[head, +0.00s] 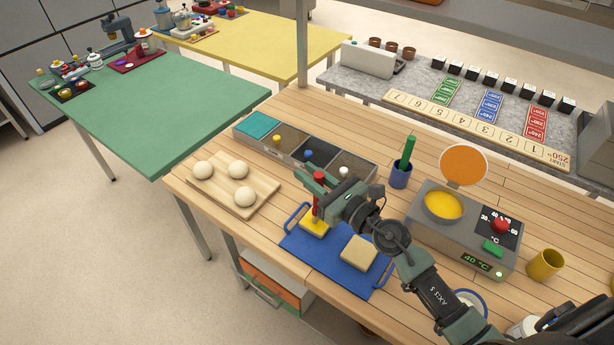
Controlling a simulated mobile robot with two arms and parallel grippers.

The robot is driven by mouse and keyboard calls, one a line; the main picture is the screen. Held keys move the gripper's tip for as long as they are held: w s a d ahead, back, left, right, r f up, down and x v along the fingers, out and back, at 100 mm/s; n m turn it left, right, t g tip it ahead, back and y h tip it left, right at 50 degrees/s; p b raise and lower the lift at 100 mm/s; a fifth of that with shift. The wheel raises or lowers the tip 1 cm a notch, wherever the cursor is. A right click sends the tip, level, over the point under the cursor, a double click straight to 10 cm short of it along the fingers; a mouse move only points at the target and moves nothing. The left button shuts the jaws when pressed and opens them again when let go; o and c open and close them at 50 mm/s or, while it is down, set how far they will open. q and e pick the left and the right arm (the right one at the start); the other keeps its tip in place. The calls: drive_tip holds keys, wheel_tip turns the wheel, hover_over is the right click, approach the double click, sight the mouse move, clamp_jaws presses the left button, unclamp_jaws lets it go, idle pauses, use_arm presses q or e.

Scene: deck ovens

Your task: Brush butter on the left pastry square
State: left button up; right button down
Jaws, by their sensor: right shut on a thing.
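My right gripper (318,186) is shut on a red-handled brush (319,197) and holds it upright over the left pastry square (306,229). The brush's lower end is at the top of this pastry; the exact contact is hard to see. The left pastry's top looks bright yellow. The right pastry square (358,252) is plain beige. Both lie on a blue tray (325,270) with a handle at each end. Yellow butter (443,205) fills the round pot of a grey warmer (440,235), whose display reads 40 °C. My left gripper is not in view.
A wooden board (262,197) with several dough balls lies to the left. A compartmented bin (257,124) stands behind the tray. A blue cup (400,176) with a green stick and a yellow cup (544,264) stand to the right. The table's front left is clear.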

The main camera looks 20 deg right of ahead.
drive_tip(key=v, duration=0.2)
drive_tip(key=d+b+v, duration=0.1)
drive_tip(key=v, duration=0.2)
drive_tip(key=shift+w+r, duration=0.1)
drive_tip(key=shift+w, duration=0.05)
idle(0.6)
drive_tip(key=shift+w+a+b, duration=0.1)
drive_tip(key=shift+b, duration=0.2)
drive_tip(key=shift+w+d, duration=0.25)
